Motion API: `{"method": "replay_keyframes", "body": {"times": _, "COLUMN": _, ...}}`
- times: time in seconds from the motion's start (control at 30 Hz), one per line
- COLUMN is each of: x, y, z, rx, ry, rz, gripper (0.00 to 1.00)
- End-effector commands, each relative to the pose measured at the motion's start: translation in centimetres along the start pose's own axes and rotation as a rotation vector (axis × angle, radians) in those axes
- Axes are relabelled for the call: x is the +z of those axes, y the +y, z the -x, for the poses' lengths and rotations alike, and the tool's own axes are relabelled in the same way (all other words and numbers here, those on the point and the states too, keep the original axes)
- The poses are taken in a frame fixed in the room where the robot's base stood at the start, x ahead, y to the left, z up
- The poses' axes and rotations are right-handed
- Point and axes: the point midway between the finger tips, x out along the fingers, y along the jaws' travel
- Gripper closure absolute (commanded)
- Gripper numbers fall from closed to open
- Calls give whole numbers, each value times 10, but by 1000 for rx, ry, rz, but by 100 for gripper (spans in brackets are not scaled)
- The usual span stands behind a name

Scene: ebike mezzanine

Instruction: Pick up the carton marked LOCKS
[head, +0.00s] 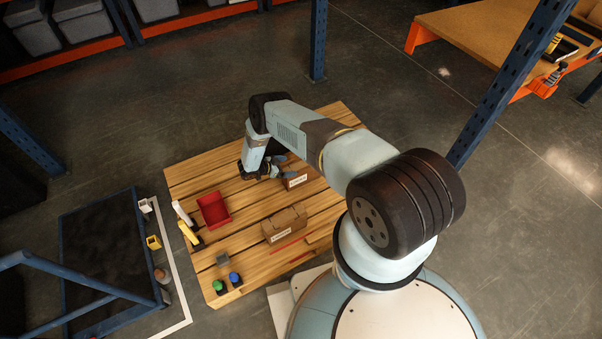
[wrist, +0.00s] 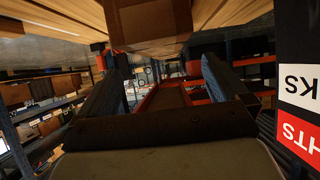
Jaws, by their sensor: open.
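Two brown cartons with small white labels lie on the wooden pallet. The far carton (head: 297,180) is beside my gripper (head: 280,167); the near carton (head: 285,222) lies closer to my base. The labels are too small to read, so I cannot tell which is marked LOCKS. In the wrist view a brown carton (wrist: 150,22) fills the top middle, beyond the open, empty fingers of my gripper (wrist: 158,62). My gripper and arm partly hide the far carton in the head view.
On the pallet (head: 185,178) are a red bin (head: 213,210), a yellow-handled item (head: 188,233), and green (head: 218,286) and blue (head: 235,278) items. A blue post (head: 318,40) stands behind. A panel with cut-off letters "KS" and "HTS" (wrist: 300,105) is at right.

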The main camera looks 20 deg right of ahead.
Motion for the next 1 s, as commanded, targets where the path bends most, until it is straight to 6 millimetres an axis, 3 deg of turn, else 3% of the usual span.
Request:
{"method": "replay_keyframes", "body": {"times": 0.1, "x": 0, "y": 0, "z": -19, "rx": 1, "ry": 1, "rz": -1, "gripper": 0}}
{"method": "replay_keyframes", "body": {"times": 0.37, "x": 0, "y": 0, "z": -36, "rx": 1, "ry": 1, "rz": -1, "gripper": 0}}
{"method": "replay_keyframes", "body": {"times": 0.7, "x": 0, "y": -1, "z": -77, "rx": 1, "ry": 1, "rz": -2, "gripper": 0}}
{"method": "replay_keyframes", "body": {"times": 0.97, "x": 0, "y": -1, "z": -80, "rx": 0, "ry": 0, "rz": -2, "gripper": 0}}
{"method": "replay_keyframes", "body": {"times": 1.0, "x": 0, "y": -1, "z": -80, "rx": -1, "ry": 0, "rz": -2, "gripper": 4}}
